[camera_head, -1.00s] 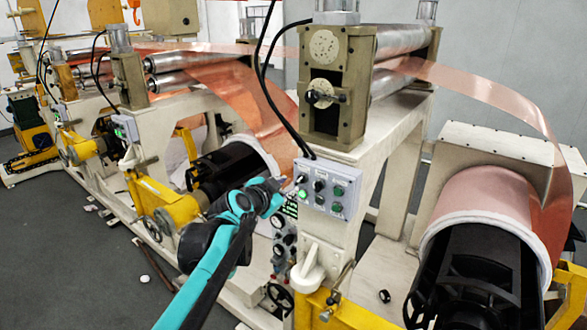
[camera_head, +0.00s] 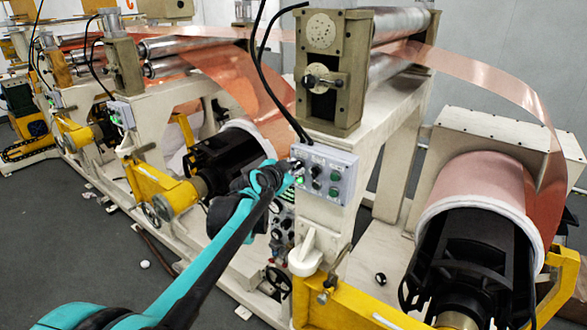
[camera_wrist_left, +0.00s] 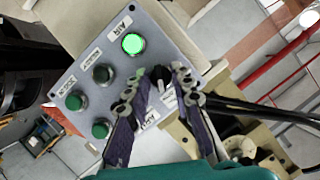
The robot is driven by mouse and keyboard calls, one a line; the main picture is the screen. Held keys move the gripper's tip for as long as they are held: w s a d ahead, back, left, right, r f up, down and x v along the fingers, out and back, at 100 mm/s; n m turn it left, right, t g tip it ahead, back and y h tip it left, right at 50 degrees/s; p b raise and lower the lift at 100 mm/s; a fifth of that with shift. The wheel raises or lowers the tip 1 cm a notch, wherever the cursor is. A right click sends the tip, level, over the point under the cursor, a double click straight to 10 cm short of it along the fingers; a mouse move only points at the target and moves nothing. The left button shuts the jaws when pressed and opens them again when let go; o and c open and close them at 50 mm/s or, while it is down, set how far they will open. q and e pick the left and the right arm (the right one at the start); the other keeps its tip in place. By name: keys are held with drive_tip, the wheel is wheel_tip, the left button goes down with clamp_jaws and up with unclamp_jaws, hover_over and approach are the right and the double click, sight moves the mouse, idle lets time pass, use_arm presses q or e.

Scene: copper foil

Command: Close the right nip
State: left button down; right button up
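The grey control box (camera_head: 324,172) of the right nip is on the white machine frame. It has several green buttons and black knobs; one green button (camera_wrist_left: 133,43) is lit. My left gripper (camera_head: 296,168) is at the box's left edge in the head view. In the left wrist view the left gripper (camera_wrist_left: 160,72) has its two fingers apart, one on each side of a black selector knob (camera_wrist_left: 161,78); contact cannot be told. The right nip's rollers (camera_head: 402,30) stand above the box, with copper foil (camera_head: 470,72) running from them. My right gripper is not in view.
Black cables (camera_head: 265,85) hang down to the box from above. A copper roll (camera_head: 478,188) on a black core is at the right. Yellow brackets (camera_head: 345,305) and a white handle (camera_head: 305,255) lie below the box. Grey floor is open at the left.

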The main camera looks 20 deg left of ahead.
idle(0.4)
use_arm(q)
drive_tip(key=n+h, duration=0.1)
drive_tip(key=n, duration=0.1)
drive_tip(key=n+g+h+b, duration=0.1)
drive_tip(key=n+h, duration=0.1)
drive_tip(key=n, duration=0.1)
drive_tip(key=n+h+b, duration=0.1)
drive_tip(key=n+h, duration=0.1)
drive_tip(key=n, duration=0.1)
drive_tip(key=shift+w+a+g, duration=0.1)
drive_tip(key=shift+a+g, duration=0.2)
drive_tip(key=shift+g, duration=0.1)
drive_tip(key=shift+h, duration=0.3)
idle(0.4)
drive_tip(key=c, duration=1.7)
unclamp_jaws()
